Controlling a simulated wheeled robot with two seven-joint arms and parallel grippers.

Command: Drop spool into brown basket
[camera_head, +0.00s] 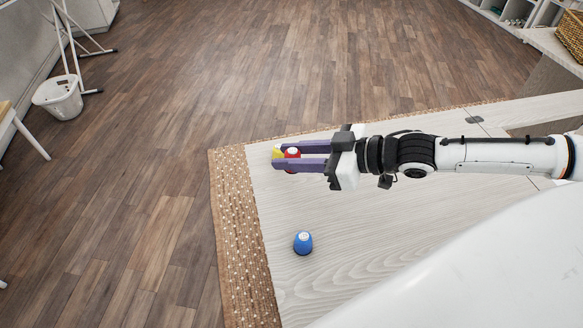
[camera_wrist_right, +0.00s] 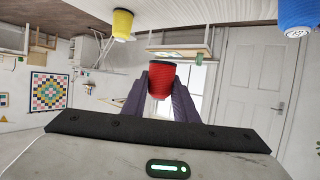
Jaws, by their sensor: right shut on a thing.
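My right gripper (camera_head: 302,155) is shut on a red spool (camera_head: 292,153), above or at the pale tabletop. In the wrist view the red spool (camera_wrist_right: 161,80) sits between the two purple fingers (camera_wrist_right: 160,98). A yellow spool (camera_head: 277,152) shows just left of the fingertips, and it is apart from them in the wrist view (camera_wrist_right: 122,24). A blue spool (camera_head: 303,242) stands on the table below the gripper in the head view, and at the top right of the wrist view (camera_wrist_right: 298,14). A brown woven basket (camera_head: 571,36) is at the far top right, partly cut off. My left gripper is out of view.
A whitish surface (camera_head: 553,46) bears the brown basket. A white bin (camera_head: 58,98) stands on the wooden floor at the left. The tabletop around the blue spool is clear.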

